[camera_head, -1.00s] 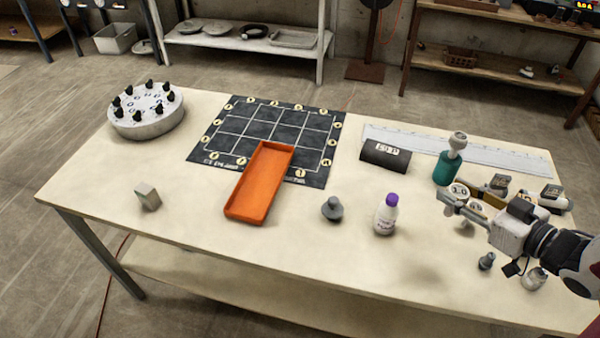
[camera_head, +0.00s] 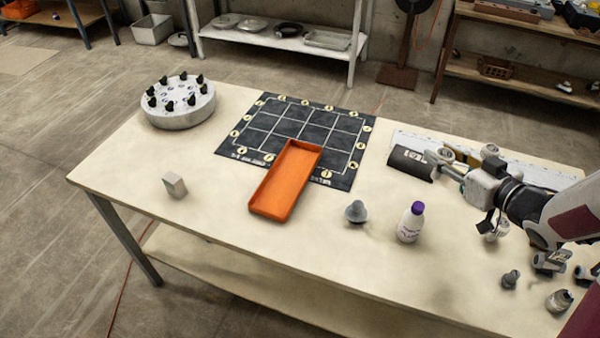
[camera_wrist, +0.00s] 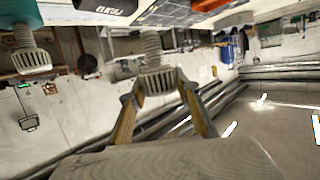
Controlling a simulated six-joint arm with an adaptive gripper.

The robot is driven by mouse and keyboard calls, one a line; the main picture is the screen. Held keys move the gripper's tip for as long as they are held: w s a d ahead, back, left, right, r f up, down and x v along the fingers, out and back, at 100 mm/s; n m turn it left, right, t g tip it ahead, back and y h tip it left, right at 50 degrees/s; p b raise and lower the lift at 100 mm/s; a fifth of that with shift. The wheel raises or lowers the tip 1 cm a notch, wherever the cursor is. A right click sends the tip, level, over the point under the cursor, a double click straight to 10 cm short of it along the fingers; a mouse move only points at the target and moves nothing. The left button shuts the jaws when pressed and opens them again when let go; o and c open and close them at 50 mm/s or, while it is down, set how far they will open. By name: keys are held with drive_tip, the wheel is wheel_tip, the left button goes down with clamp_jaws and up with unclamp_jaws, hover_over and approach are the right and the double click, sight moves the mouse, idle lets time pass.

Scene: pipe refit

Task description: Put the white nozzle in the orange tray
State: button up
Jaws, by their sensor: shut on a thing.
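My gripper (camera_wrist: 158,82) is shut on a whitish ribbed piece, which looks like the white nozzle (camera_wrist: 153,48); it sits between the fingertips in the wrist view. In the head view my gripper is at the right, above the table beside the black labelled cylinder (camera_head: 411,163); the held nozzle is hard to make out there. The orange tray (camera_head: 254,206) lies near the table's middle, left of my gripper. It looks empty, and its far end overlaps the dark grid mat (camera_head: 228,143).
A grey stepped piece (camera_head: 356,211) and a white bottle with purple cap (camera_head: 411,223) stand between tray and gripper.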

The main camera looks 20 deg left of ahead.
drive_tip(key=w+a, duration=0.4)
drive_tip(key=a, duration=0.7)
hover_over(288, 180)
wheel_tip(288, 180, down, 4)
drive_tip(key=shift+a+f, duration=0.1)
drive_tip(key=shift+f, duration=0.65)
wheel_tip(288, 180, down, 6)
drive_tip(key=shift+f, duration=0.2)
drive_tip(key=shift+f, duration=1.8)
